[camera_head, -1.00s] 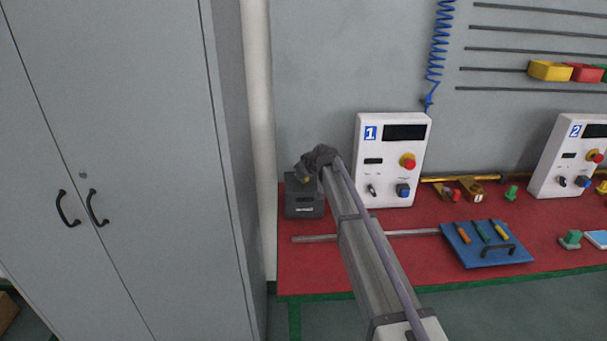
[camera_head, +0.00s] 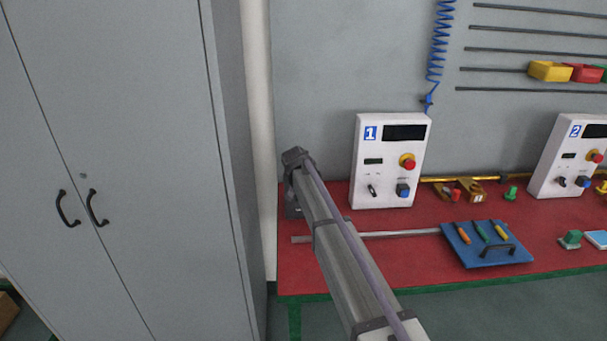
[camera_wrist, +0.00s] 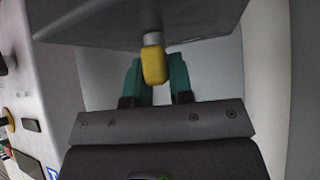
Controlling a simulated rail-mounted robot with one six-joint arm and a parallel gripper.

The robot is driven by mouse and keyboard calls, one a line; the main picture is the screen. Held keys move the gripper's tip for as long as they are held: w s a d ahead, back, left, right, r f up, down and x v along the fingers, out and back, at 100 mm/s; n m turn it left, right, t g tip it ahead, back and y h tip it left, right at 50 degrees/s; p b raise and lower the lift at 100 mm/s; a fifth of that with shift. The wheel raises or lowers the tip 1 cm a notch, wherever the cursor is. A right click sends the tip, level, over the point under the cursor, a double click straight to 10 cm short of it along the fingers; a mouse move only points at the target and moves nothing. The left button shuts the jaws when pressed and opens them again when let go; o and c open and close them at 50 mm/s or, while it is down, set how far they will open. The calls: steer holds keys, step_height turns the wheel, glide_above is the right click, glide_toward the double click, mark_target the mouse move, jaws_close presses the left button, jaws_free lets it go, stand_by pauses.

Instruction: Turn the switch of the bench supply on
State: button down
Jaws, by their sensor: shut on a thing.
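The bench supply is a dark grey box (camera_head: 293,209) at the left end of the red bench in the head view, mostly hidden behind my arm. In the wrist view the dark box (camera_wrist: 95,22) fills the top of the picture. Its switch is a yellow knob (camera_wrist: 154,66) on a short grey shaft, its long side running up and down the picture. My gripper (camera_wrist: 157,75) has its two green fingers on either side of the knob and is shut on it. In the head view my fingers are hidden behind the arm's end.
A white panel marked 1 (camera_head: 372,185) stands just right of my arm on the red bench (camera_head: 345,278). A metal rod (camera_head: 400,234) and a blue tool tray (camera_head: 475,258) lie in front. A tall grey cabinet (camera_head: 130,130) and a pale pipe (camera_head: 262,130) are close on the left.

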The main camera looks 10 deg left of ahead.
steer(key=shift+m+g+h, duration=0.3)
steer(key=shift+m+h, duration=0.7)
steer(key=shift+m, duration=0.6)
steer(key=c, duration=1.1)
jaws_free()
steer(key=shift+o, duration=0.2)
steer(key=p+v, duration=0.7)
steer(key=v, duration=0.3)
steer(key=shift+s+a+r+p, duration=0.2)
steer(key=shift+s+r+p, duration=0.05)
steer(key=shift+p, duration=0.05)
